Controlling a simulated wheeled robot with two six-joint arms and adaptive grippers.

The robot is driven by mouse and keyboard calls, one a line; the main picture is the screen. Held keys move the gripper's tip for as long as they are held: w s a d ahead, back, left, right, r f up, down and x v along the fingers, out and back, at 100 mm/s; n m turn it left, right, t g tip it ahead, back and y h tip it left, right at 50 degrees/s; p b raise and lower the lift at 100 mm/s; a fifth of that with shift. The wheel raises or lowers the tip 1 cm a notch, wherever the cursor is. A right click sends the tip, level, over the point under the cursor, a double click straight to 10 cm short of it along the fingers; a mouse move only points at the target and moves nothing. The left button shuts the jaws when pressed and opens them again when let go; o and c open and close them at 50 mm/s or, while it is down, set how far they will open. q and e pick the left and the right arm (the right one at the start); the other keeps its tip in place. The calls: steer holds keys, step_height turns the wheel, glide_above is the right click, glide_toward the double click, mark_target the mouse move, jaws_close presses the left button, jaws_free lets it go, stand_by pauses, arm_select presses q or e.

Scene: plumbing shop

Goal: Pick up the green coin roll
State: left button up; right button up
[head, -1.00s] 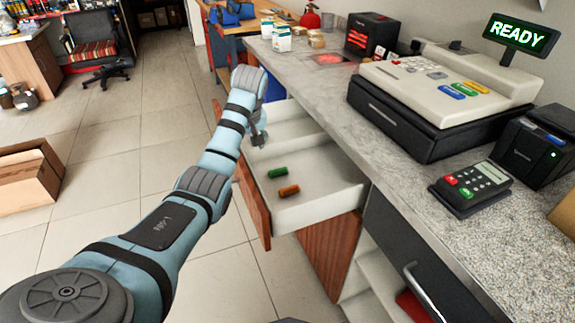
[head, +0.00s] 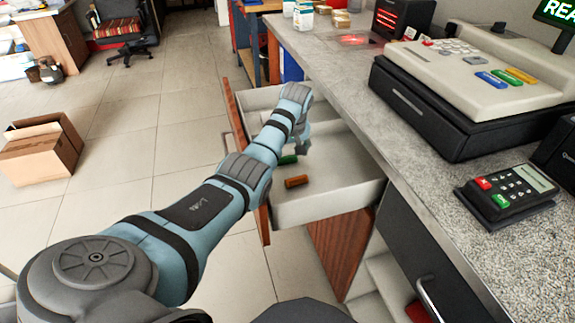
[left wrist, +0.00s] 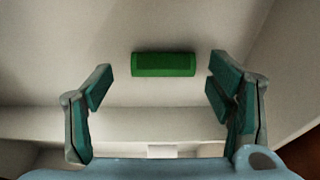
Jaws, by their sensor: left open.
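The green coin roll (head: 288,160) lies in the open drawer, partly hidden by my left arm in the head view. In the left wrist view the green coin roll (left wrist: 163,64) lies flat on the pale drawer floor, ahead of the gap between my fingers and a little toward the top. My left gripper (head: 301,148) is inside the drawer, close to the roll. In the left wrist view my left gripper (left wrist: 160,84) is open, with one finger at each side and nothing between the pads. My right gripper is not in view.
An orange-brown coin roll (head: 296,181) lies in the drawer just in front of the green one. The white drawer (head: 335,200) has raised walls, with a divider behind. The counter (head: 385,130) overhangs on the right, carrying a cash register (head: 440,90) and card terminal (head: 507,193).

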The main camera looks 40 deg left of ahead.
arm_select(q)
steer(key=shift+a+f, duration=0.2)
steer(key=shift+f, duration=0.4)
steer(key=shift+s+r, duration=0.1)
steer(key=shift+r, duration=0.05)
steer(key=c, duration=1.4)
